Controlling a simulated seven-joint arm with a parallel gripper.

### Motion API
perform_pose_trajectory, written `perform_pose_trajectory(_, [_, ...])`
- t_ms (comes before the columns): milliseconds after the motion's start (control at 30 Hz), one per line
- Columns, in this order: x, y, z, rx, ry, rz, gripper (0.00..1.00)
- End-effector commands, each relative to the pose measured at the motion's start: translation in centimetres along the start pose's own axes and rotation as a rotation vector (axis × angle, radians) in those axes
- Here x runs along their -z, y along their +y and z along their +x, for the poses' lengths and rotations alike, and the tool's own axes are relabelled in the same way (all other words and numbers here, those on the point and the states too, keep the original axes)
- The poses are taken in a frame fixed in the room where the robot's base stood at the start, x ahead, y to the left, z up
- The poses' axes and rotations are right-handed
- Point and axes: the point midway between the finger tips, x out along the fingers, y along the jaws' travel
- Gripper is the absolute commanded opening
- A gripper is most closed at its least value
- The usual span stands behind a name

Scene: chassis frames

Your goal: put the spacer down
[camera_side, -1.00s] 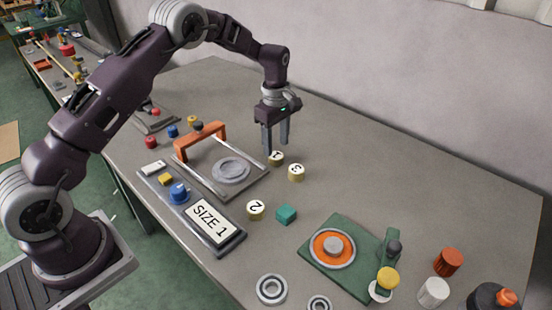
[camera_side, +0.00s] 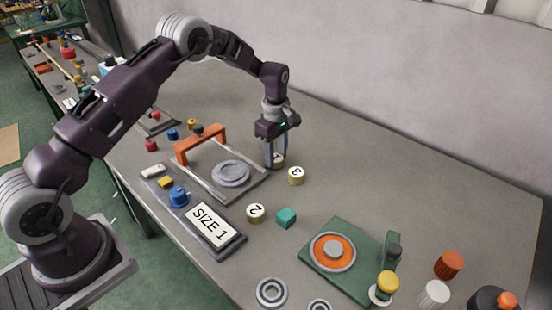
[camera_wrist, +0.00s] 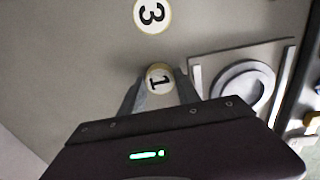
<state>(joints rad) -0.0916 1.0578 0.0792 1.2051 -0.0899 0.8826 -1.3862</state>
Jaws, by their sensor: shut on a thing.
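The spacer marked 1 (camera_side: 279,160) is a short brass cylinder with a white top, partly hidden behind a finger in the side view. In the wrist view the spacer (camera_wrist: 159,78) sits between the fingertips with its numeral showing. My gripper (camera_side: 276,161) is shut on it, low over the grey table; I cannot tell whether the spacer touches the table. The spacer marked 3 (camera_side: 296,176) stands just right of it, and the spacer marked 2 (camera_side: 256,213) stands farther toward the front. A frame with an orange handle and a round grey seat (camera_side: 231,173) is left of my gripper.
A panel reading SIZE 1 (camera_side: 211,224) with a blue knob lies in front of the frame. A teal cube (camera_side: 286,217), a green fixture with an orange ring (camera_side: 320,262) and bearing rings (camera_side: 271,292) lie toward the front. The table behind and right of my gripper is clear.

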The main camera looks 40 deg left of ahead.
Motion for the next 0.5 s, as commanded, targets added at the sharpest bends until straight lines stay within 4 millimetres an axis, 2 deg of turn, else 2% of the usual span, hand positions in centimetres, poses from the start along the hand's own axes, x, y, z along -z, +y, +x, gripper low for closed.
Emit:
perform_pose_trajectory(300, [0.0, 0.1, -7.3, -0.006, 0.001, 0.0, 0.0])
perform_pose_trajectory(367, [0.0, 0.1, -8.4, -0.005, 0.001, 0.0, 0.0])
perform_pose_trajectory(467, [0.6, -0.7, -9.9, -0.003, 0.002, -0.001, 0.0])
perform_pose_trajectory(500, [1.1, -1.5, -10.4, -0.001, 0.002, -0.003, 0.0])
